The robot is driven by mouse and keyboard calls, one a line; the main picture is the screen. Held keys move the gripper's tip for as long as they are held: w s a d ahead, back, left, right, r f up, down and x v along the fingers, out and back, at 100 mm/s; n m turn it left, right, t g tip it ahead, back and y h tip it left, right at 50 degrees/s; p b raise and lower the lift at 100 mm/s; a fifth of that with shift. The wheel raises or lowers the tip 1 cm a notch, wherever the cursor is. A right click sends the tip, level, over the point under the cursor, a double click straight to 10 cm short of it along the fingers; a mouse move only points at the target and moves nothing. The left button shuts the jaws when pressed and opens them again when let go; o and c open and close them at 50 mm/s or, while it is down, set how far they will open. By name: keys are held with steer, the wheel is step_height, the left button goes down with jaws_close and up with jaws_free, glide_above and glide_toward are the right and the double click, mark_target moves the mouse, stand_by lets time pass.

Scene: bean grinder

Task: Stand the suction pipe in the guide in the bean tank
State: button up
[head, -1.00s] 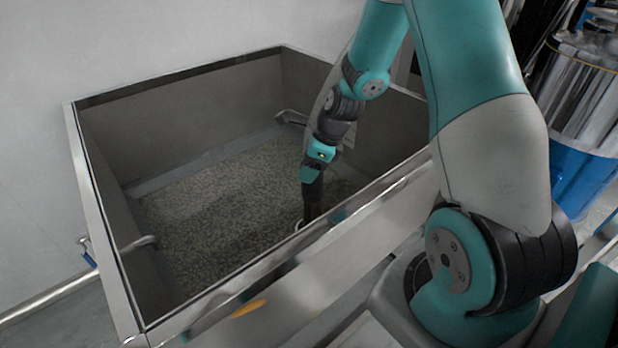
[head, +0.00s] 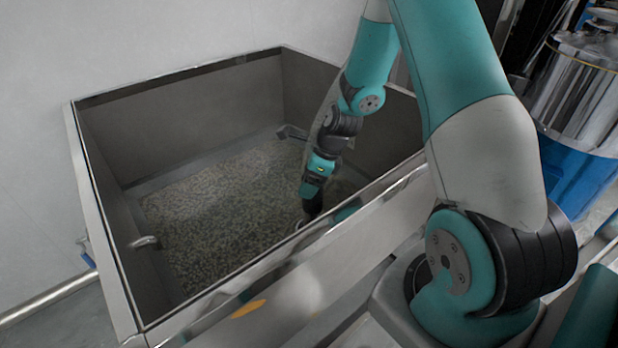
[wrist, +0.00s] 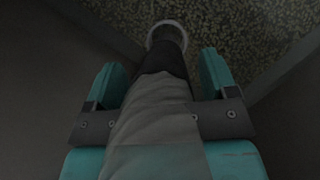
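The bean tank (head: 180,85) is a deep steel box with pale beans on its floor. My gripper (head: 314,188) is inside it, low near the front wall, pointing down. In the wrist view, the suction pipe (wrist: 158,105) runs between the two teal fingers of my gripper (wrist: 162,80), grey near me and dark at its far end. My gripper appears shut on it, though the contact is hard to see. A pale ring (wrist: 166,25), seemingly the guide, surrounds the far end; it shows partly in the head view (head: 300,224). Whether the pipe is inside it is unclear.
The tank's front rim (head: 270,258) runs close below my arm and hides part of the floor. Metal fittings stick in at the left wall (head: 145,242) and the back (head: 290,131). A blue and steel machine (head: 580,165) stands at right.

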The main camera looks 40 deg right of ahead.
steer(key=v, duration=1.2)
steer(key=s+a+r+n+g+y, duration=0.1)
steer(key=s+a+r+n, duration=0.1)
steer(key=a+r+n, duration=0.35)
steer(key=s+a+r+n, duration=0.2)
steer(key=s+a+n, duration=0.1)
steer(key=a+n, duration=0.55)
steer(key=s+a+r+n+g, duration=0.1)
steer(key=s+a+r+n, duration=0.2)
steer(key=n, duration=0.7)
steer(key=s+a+r+n+g, duration=0.1)
steer(key=s+a+r+n, duration=0.2)
steer(key=s+a+n, duration=0.5)
steer(key=shift+s+n+p, duration=0.4)
steer(key=shift+s+n, duration=0.5)
steer(key=shift+s, duration=0.9)
steer(key=shift+a, duration=0.1)
